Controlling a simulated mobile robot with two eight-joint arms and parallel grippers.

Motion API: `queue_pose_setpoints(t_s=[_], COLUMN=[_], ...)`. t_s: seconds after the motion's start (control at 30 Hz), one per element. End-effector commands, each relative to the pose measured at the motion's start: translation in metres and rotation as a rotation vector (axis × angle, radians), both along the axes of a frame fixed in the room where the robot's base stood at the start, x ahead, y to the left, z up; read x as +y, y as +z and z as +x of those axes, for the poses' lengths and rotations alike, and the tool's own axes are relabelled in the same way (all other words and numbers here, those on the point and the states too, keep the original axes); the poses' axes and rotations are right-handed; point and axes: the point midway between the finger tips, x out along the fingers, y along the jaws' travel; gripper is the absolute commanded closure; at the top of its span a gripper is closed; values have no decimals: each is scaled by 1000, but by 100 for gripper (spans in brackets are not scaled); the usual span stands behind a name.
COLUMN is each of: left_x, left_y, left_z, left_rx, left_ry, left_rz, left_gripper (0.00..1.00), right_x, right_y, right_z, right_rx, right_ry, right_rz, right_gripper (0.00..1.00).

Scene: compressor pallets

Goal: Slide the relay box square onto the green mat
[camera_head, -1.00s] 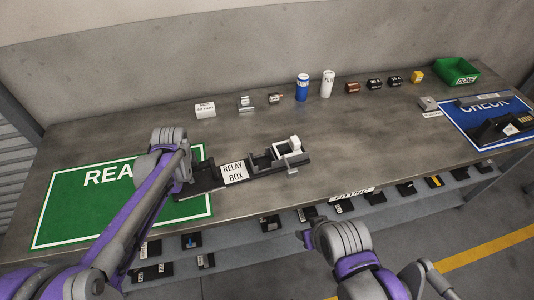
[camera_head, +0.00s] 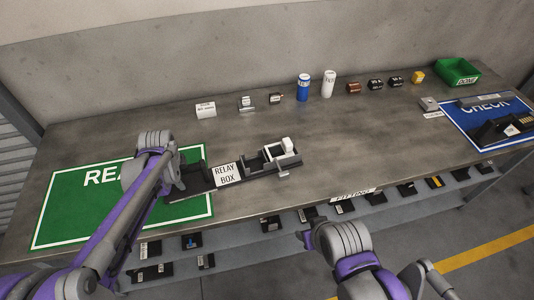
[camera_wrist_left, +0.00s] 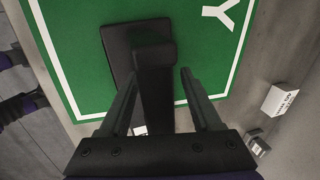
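The relay box (camera_head: 258,163) is a long black base with a white label (camera_head: 227,174) and a white block at its right end. Its left part lies over the right side of the green mat (camera_head: 70,205), and its right part rests on bare table. My left gripper (camera_wrist_left: 158,72) is at the box's left end, pointing down. In the left wrist view, a black upright part of the box (camera_wrist_left: 155,52) stands between the two spread fingers. Whether they press on it is unclear. In the head view, the left arm hides the fingertips. My right gripper is not clearly visible.
A blue CHECK mat (camera_head: 480,125) with dark parts lies at the far right, near a green bin (camera_head: 457,72). Cans and small parts stand along the back. A lower shelf with black parts runs under the front edge. The table right of the box is clear.

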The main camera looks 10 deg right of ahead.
Motion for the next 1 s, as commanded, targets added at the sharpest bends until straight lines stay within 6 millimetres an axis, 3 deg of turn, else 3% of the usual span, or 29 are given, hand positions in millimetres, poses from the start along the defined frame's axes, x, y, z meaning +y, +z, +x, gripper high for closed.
queue_pose_setpoints(t_s=[0.37,0.8,1.0], left_x=[-1,-3,-4], left_y=[7,89,112], left_z=[-1,-24,-30], left_rx=[-2,-1,-1], left_ry=[-1,-1,-1], left_rz=[-1,-2,-1], left_gripper=[34,34,34], right_x=[0,0,0], right_y=[0,0,0], right_z=[0,0,0], right_rx=[0,0,0], right_ry=[0,0,0], right_rz=[0,0,0], right_gripper=[50,50,50])
